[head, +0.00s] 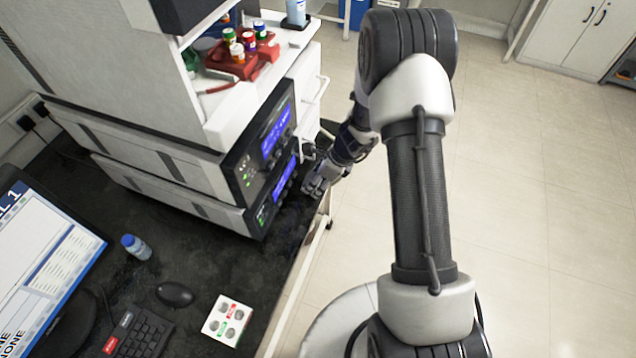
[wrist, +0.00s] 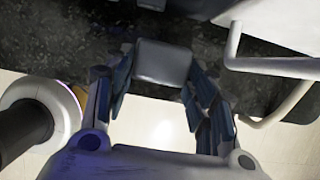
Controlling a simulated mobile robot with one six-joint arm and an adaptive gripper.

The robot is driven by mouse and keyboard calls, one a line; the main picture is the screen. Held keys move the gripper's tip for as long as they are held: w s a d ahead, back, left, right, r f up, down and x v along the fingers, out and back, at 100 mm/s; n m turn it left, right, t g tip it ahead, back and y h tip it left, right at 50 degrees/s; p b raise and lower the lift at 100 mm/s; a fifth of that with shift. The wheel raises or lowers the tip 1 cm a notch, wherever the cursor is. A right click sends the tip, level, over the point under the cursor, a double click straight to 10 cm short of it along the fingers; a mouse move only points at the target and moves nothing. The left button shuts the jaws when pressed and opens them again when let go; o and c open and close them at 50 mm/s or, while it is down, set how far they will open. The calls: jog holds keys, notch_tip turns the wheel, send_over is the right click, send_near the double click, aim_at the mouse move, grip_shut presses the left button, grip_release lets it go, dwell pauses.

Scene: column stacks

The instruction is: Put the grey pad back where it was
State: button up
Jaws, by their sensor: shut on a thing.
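The grey pad (wrist: 163,62) is a small rounded square between the fingers of my gripper (wrist: 158,82) in the wrist view. The fingers touch its left and right sides, and the dark bench top lies behind it. In the head view my gripper (head: 318,182) is at the bench's right edge, beside the front of the stacked instruments. The pad cannot be made out in the head view, and whether it touches the bench is unclear.
The instrument stack (head: 262,165) with blue displays stands left of my gripper. A red vial rack (head: 235,62) sits on top. A white card with dimples (head: 228,320), a mouse (head: 175,294), a keyboard (head: 140,334) and a blue-capped bottle (head: 136,247) lie on the bench. Open floor is right.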

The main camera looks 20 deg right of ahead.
jog(key=shift+r, duration=0.1)
jog(key=o, duration=1)
